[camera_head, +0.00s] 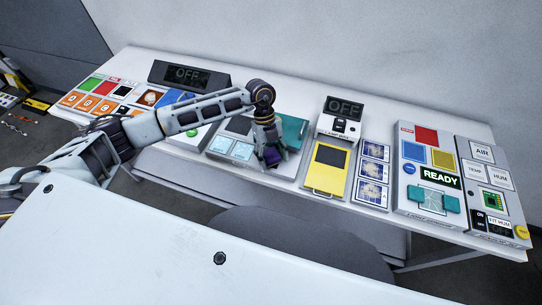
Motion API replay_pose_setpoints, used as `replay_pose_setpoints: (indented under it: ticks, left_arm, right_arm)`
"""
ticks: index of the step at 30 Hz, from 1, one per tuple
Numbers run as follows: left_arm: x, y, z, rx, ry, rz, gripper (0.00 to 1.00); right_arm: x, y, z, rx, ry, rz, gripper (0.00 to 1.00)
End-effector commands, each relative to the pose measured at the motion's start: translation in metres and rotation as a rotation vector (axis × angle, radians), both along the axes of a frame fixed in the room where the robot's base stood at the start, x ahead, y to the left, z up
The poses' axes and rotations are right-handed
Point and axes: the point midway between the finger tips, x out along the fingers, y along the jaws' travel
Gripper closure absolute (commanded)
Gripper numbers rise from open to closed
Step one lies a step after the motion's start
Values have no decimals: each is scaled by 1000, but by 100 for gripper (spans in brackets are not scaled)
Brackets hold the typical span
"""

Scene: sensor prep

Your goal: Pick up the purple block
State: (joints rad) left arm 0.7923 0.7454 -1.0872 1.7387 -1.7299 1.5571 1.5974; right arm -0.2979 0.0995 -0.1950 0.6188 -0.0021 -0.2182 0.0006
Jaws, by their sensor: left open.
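The purple block (271,156) is small and dark, at the front of the middle panel on the long white table. My left gripper (270,150) points down right at it, with its fingers around or just above the block. The gripper is open. I cannot tell whether a finger touches the block, as the gripper partly covers it. My right gripper is not in the view.
The white table (440,109) carries several panels. A teal plate (292,130) lies just right of my left gripper. A yellow device (327,168) and a READY panel (440,177) stand farther right. A black OFF display (188,76) is at the back left.

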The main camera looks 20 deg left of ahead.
Motion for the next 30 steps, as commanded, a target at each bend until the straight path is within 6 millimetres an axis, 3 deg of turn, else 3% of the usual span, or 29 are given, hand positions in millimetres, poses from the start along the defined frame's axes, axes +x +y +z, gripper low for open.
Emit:
replay_pose_setpoints:
  ticks: [11,20,30]
  left_arm:
    - [0,0,0,0,0,0,41]
    - [0,0,0,0,0,0,78]
    - [0,0,4,-1,-1,0,78]
  right_arm:
    - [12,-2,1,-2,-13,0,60]
    - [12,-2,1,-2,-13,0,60]
    - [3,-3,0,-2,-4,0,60]
